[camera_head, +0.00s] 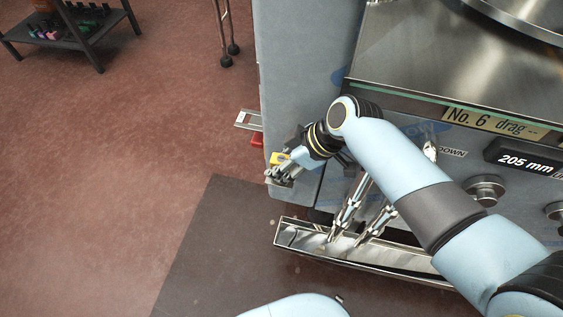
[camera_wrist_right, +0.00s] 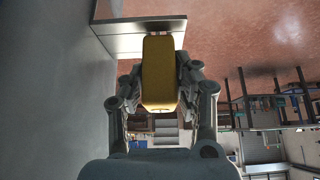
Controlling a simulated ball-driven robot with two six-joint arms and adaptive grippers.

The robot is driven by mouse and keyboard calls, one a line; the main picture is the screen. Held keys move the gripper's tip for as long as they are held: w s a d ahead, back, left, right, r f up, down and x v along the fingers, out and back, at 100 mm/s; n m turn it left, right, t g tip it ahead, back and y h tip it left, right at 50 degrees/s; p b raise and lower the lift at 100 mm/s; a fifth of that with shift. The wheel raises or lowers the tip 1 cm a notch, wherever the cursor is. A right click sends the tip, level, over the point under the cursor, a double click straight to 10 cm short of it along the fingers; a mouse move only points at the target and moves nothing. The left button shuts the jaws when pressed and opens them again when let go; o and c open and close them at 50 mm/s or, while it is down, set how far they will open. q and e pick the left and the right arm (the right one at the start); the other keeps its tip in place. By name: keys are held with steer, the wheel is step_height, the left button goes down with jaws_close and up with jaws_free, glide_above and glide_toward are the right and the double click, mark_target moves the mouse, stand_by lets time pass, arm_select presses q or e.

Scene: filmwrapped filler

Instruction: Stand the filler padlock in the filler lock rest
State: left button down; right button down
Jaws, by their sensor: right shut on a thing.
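A yellow padlock (camera_head: 277,158) is held in my right gripper (camera_head: 279,173) beside the left corner of the grey machine. In the right wrist view the padlock (camera_wrist_right: 159,68) stands between the two fingers, which are shut on it. Its shackle cannot be made out. A small pale metal ledge (camera_head: 247,119) sticks out from the machine's left side, apart from the gripper in the head view. It looks like the lock rest, but I cannot be certain. In the right wrist view a metal ledge (camera_wrist_right: 110,42) lies just beyond the padlock's far end. My left gripper is not in view.
The grey machine (camera_head: 305,60) fills the right side. A small red part (camera_head: 257,139) sits below the ledge. A long metal trough (camera_head: 345,252) runs along the machine's lower front. A dark rack (camera_head: 70,35) stands far left. The red-brown floor (camera_head: 120,150) between is clear.

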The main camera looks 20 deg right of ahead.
steer(key=shift+s+f, duration=0.1)
steer(key=shift+f, duration=0.25)
stand_by(0.7)
steer(key=c, duration=0.9)
jaws_free()
steer(key=shift+r, duration=5)
